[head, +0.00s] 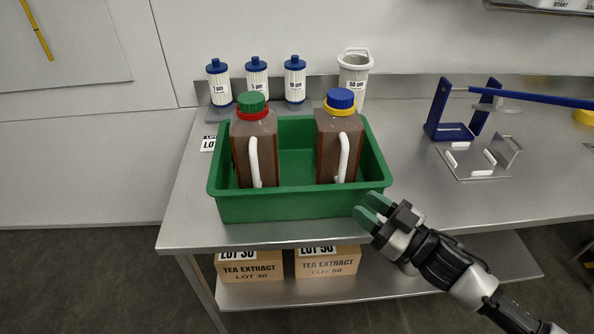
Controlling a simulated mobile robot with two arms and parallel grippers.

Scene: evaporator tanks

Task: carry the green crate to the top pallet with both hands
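The green crate (285,207) stands upright on the steel table near its front left. Two brown jugs with white handles stand in it: the left jug (243,150) has a green cap and red ring, the right jug (328,148) a blue cap and yellow ring. My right gripper (361,203) is at the crate's front right corner, its two green fingers apart with nothing visible between them. I cannot tell whether it touches the crate. My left gripper is out of view. No pallet shows.
Several white filter cartridges with blue caps (257,82) and a grey strainer cup (354,75) stand behind the crate. A blue frame (436,108) and a steel plate (480,160) are at the right. Tea extract boxes (327,268) sit on the shelf below.

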